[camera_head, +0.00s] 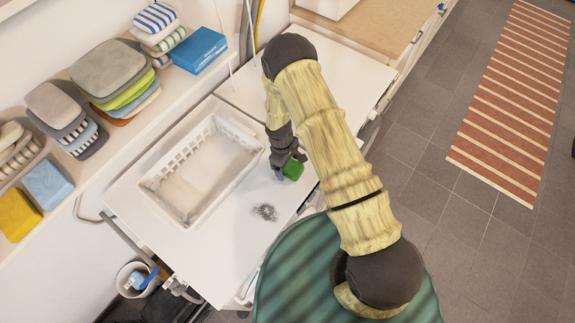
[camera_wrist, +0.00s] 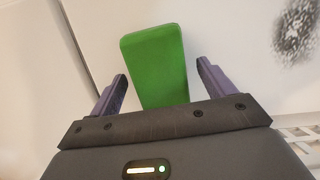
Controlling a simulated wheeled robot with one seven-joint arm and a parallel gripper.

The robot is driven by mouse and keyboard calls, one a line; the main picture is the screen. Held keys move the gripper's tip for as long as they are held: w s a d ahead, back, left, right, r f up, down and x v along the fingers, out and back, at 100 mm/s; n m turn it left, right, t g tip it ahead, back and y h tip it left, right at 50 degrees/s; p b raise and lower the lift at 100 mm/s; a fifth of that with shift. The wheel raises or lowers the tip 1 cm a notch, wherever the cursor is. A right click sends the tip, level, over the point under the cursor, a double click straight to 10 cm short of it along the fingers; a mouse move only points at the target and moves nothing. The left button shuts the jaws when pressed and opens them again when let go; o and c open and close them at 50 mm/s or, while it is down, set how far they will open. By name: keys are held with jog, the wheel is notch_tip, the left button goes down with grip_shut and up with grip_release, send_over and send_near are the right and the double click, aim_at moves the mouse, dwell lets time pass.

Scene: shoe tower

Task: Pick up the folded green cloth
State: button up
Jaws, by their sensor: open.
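The folded green cloth (camera_head: 293,169) lies on the white worktop near its right edge. In the wrist view the cloth (camera_wrist: 155,65) is a bright green block, with its near end between my two fingers. My gripper (camera_head: 279,172) is just left of the cloth in the head view. In the wrist view my gripper (camera_wrist: 160,88) is open, with one purple finger on each side of the cloth and a gap on both sides. The near end of the cloth is hidden behind the gripper body.
A white basket (camera_head: 205,165) stands on the worktop left of my gripper. A grey speckled patch (camera_head: 264,212) lies in front of it. A shelf at the left holds several folded cloths, a blue box (camera_head: 199,50) and a yellow block (camera_head: 17,217). The worktop's front is mostly bare.

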dwell(0.3)
jog(key=c, duration=1.1)
notch_tip(320, 180, up, 10)
jog(key=b, duration=0.3)
jog(key=shift+b, duration=0.4)
